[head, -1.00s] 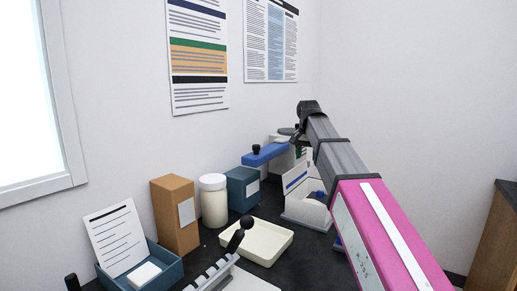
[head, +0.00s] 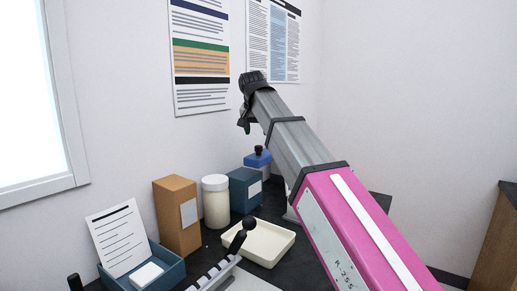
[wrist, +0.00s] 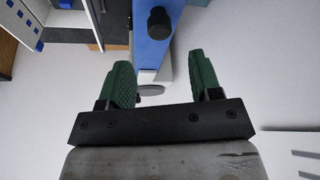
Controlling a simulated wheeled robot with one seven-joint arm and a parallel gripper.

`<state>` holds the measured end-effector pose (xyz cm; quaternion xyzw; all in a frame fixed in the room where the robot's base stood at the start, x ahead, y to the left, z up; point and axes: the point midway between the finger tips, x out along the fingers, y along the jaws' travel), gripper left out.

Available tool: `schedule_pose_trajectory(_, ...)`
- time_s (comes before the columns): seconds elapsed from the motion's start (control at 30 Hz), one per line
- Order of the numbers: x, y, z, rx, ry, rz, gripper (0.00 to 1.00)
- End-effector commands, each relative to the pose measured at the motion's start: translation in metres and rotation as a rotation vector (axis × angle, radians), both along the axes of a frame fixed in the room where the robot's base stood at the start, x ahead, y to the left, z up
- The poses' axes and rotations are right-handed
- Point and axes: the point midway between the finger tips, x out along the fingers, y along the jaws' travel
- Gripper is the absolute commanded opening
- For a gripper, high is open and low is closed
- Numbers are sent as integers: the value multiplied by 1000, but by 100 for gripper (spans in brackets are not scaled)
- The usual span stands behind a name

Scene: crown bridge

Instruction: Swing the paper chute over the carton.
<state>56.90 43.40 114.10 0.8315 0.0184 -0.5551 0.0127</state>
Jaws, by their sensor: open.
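A blue arm with a black knob, seemingly the paper chute (head: 257,161), stands beside the dark blue box in the head view; the rest of it is hidden behind my arm. In the wrist view the blue arm (wrist: 151,50) and its knob lie beyond and between my green fingers. My gripper (head: 245,124) is up in front of the wall, above the knob in the head view. The wrist view shows my gripper (wrist: 161,66) open, with nothing between its pads. The white open box, perhaps the carton, is almost wholly hidden behind my arm.
A cream tray (head: 258,243), a white jar (head: 215,203), a brown box (head: 177,220) and a dark blue box (head: 243,190) stand on the dark counter. A blue bin (head: 160,272) with a card is at front left. A black-knobbed lever (head: 240,240) rises near the tray.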

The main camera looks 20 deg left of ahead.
Motion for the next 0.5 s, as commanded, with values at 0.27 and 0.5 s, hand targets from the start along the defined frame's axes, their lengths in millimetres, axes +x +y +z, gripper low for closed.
schedule_pose_trajectory(0.27,18,1,-45,-1,2,0,58)
schedule_pose_trajectory(0.5,29,1,-70,0,2,0,58)
